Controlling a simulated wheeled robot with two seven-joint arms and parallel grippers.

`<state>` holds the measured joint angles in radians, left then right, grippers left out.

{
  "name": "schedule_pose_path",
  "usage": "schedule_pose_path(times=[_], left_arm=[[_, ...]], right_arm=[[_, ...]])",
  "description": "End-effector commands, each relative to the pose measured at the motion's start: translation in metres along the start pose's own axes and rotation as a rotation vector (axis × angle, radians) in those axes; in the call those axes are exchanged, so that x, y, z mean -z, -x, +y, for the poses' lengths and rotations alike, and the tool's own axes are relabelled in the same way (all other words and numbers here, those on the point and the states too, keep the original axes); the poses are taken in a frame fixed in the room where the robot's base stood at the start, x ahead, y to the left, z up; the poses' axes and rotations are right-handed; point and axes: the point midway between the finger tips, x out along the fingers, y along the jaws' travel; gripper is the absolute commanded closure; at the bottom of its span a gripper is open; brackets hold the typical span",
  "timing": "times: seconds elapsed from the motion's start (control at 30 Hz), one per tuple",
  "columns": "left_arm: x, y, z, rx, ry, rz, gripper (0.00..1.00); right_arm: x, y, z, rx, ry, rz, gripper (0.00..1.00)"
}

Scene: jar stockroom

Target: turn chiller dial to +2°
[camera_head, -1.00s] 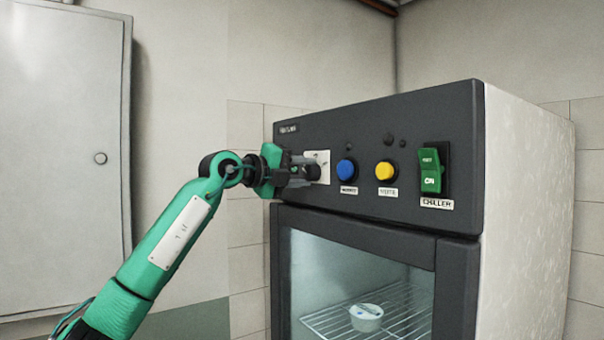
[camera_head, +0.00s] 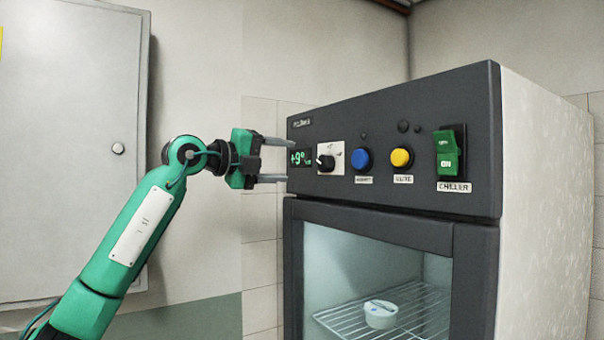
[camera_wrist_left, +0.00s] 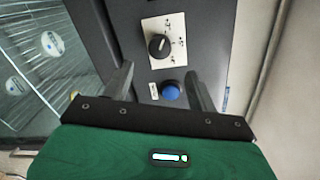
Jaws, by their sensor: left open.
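The chiller dial (camera_head: 326,163) is a black knob on a white plate at the left of the dark control panel. The green display (camera_head: 300,158) left of it reads about +9°. My left gripper (camera_head: 286,160) is open and empty, just left of the panel, with its fingers apart and pointing toward it. It is clear of the dial. In the left wrist view the dial (camera_wrist_left: 159,46) lies beyond the two spread fingers (camera_wrist_left: 160,84), on its white plate with small marks too blurred to read. My right gripper is not in view.
A blue button (camera_head: 361,159), a yellow button (camera_head: 401,158) and a green chiller switch (camera_head: 448,152) sit right of the dial. Below is the glass door (camera_head: 330,250) with a white tub (camera_head: 381,314) on a wire rack. A grey cabinet (camera_head: 70,150) stands on the left.

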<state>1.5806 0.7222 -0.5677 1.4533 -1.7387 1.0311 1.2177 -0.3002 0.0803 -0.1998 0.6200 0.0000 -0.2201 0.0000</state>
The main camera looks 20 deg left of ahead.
Motion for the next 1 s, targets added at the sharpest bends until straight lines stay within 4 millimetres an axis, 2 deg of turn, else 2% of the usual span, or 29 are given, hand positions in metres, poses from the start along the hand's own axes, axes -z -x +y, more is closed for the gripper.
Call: schedule_pose_path(times=[0.1,0.33,0.57,0.87,1.0], left_arm=[[0.001,0.022,0.003,-0.001,-0.001,-0.002,0.41],[0.0,0.042,0.001,-0.001,0.0,-0.001,0.41],[0.0,0.044,0.0,-0.001,0.001,0.0,0.41],[0.0,0.043,0.0,0.001,0.001,0.001,0.41],[0.015,0.028,0.009,0.038,0.005,0.04,0.41]], right_arm=[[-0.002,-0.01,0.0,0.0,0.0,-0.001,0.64],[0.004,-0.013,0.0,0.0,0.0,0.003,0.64],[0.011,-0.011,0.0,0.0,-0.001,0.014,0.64],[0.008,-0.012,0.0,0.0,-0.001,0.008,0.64],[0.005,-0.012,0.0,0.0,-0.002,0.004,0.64]])
